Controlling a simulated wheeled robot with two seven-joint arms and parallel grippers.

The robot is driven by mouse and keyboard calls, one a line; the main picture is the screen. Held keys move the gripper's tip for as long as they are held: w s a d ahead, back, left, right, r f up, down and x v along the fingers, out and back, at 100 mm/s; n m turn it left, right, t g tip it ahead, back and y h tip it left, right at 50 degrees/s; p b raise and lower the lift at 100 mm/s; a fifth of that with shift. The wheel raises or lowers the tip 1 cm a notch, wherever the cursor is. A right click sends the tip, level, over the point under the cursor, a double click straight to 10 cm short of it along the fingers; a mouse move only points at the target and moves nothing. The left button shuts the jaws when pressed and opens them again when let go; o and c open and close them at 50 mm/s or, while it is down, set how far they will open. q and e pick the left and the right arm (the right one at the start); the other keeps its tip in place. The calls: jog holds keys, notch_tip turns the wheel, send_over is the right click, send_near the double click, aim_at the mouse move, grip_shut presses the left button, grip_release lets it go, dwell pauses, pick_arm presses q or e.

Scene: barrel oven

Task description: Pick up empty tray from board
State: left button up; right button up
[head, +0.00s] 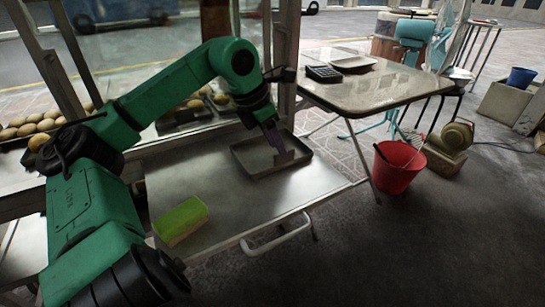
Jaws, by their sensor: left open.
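The empty tray (255,166) is a dark, shallow, rectangular metal tray. It lies flat toward the back right of the metal board (230,212). My left gripper (281,152) reaches down from the green arm over the tray's far right part. It is open, and its fingertips are close above or at the tray's inside floor; I cannot tell whether they touch it. Nothing is seen between the fingers. My right gripper is not in view.
A green sponge-like block (181,220) lies on the board's front left. Round buns (32,126) sit behind at the left. A folding table (375,88) with a calculator (323,73) stands at the right, a red bucket (398,167) below it. The board's middle is clear.

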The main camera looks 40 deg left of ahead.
aim_at(284, 168)
pick_arm(q)
jog(key=x, duration=0.5)
jog(key=shift+w+d, duration=0.15)
jog(key=shift+d, duration=0.05)
grip_shut()
dwell(1.1)
